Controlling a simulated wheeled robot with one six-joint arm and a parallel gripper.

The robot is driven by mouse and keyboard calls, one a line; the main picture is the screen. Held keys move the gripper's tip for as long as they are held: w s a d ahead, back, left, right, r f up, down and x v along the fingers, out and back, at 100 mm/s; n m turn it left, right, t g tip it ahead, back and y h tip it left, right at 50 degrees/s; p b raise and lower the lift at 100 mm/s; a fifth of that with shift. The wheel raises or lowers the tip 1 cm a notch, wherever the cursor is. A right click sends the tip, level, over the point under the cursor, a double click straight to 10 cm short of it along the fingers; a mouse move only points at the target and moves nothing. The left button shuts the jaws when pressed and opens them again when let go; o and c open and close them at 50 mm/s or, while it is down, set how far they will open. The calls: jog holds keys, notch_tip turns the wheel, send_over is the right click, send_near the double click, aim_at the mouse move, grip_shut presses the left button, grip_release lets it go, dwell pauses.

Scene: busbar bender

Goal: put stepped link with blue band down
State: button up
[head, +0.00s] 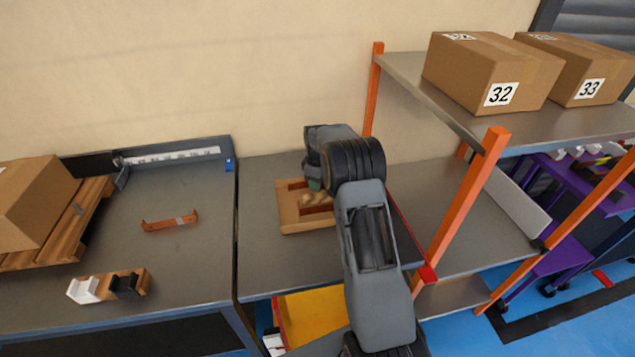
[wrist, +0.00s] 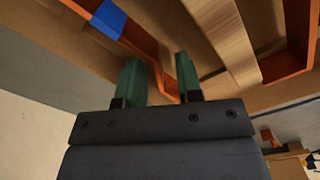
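The stepped link with blue band is a bent copper-orange strip at the top left of the wrist view, with its blue band (wrist: 109,19) in plain sight. It lies at the wooden tray (head: 290,215), and its lower bend reaches between my green fingertips. My gripper (wrist: 160,75) is low over the tray, its two fingers apart and straddling the strip; a gap shows beside it. In the head view my arm hides most of the gripper and the link.
In the wrist view a pale wooden bar (wrist: 222,40) and another copper strip (wrist: 290,50) lie beside the link. A copper bracket (head: 170,222) lies on the left bench. Orange shelf posts (head: 468,195) and boxes (head: 490,75) stand at right.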

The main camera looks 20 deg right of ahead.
notch_tip(320, 180, up, 12)
jog(key=s+a+r+m, duration=0.2)
jog(key=s+a+r, duration=0.2)
jog(key=s+r, duration=0.1)
jog(key=s+a+m+t, duration=0.1)
jog(key=s+a+m, duration=0.2)
jog(key=s, duration=0.9)
jog(key=s+a+f+m+t, duration=0.1)
jog(key=s+a+m, duration=0.3)
jog(key=s, duration=0.9)
jog(key=shift+s+a+f+t, duration=0.25)
jog(key=shift+a+f+t, duration=0.05)
jog(key=shift+a+t, duration=0.45)
jog(key=shift+r, duration=0.1)
notch_tip(320, 180, up, 3)
jog(key=p, duration=0.2)
jog(key=shift+p, duration=0.35)
